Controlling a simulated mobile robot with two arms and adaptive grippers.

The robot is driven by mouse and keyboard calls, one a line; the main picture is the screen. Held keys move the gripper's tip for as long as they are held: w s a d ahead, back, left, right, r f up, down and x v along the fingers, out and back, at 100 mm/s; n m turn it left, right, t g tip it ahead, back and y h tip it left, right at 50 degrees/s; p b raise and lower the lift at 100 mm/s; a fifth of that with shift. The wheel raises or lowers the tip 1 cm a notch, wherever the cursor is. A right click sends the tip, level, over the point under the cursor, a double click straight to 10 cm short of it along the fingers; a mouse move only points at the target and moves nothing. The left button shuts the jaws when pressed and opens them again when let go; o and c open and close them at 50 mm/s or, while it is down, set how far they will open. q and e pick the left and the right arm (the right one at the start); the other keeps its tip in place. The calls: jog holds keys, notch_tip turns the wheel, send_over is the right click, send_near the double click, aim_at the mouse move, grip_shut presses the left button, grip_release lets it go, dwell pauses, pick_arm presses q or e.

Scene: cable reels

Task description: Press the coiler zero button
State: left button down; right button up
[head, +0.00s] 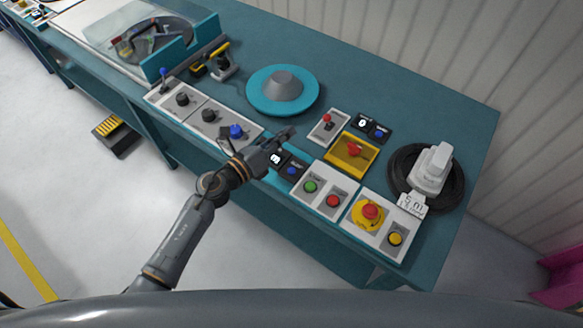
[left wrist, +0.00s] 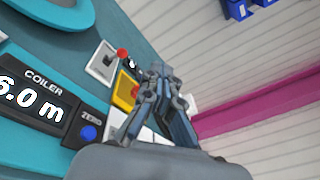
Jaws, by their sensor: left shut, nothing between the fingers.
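The coiler panel is black, with a lit display (head: 274,158) and a blue zero button (head: 292,171) at its right. In the left wrist view the display reads 6.0 m under the word COILER, and the blue button (left wrist: 88,133) sits below the word ZERO. My left gripper (head: 288,133) is shut and empty. In the head view it appears just above and behind the coiler panel; I see no contact with the button. In the left wrist view its fingers (left wrist: 163,76) point away to the right of the button. My right gripper is not in view.
Another display with a blue button (head: 379,132) stands farther back. A yellow box with a red button (head: 352,151), green and red buttons (head: 321,194) and an emergency stop (head: 369,212) lie to the right. A teal reel disc (head: 262,98) and a black coil (head: 402,158) stand on the bench.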

aim_at(289, 171)
pick_arm(q)
jog(key=s+d+r+m+g+h, duration=0.15)
jog(key=d+m+g, duration=0.3)
jog(key=m, duration=0.55)
jog(key=a+f+m+g+y, duration=0.1)
jog(key=m, duration=0.2)
jog(key=a+f+m+g+y, duration=0.1)
jog(key=m+y, duration=0.1)
jog(key=m, duration=0.1)
jog(key=a+f+m+g+y+p, duration=0.1)
jog(key=m+y, duration=0.1)
jog(key=m, duration=0.2)
jog(key=shift+s+a+f+g+y, duration=0.1)
jog(key=shift+a+g+y, duration=0.15)
jog(key=shift+a, duration=0.1)
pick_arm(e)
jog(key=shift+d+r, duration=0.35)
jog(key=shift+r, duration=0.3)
pick_arm(q)
jog(key=shift+f, duration=0.1)
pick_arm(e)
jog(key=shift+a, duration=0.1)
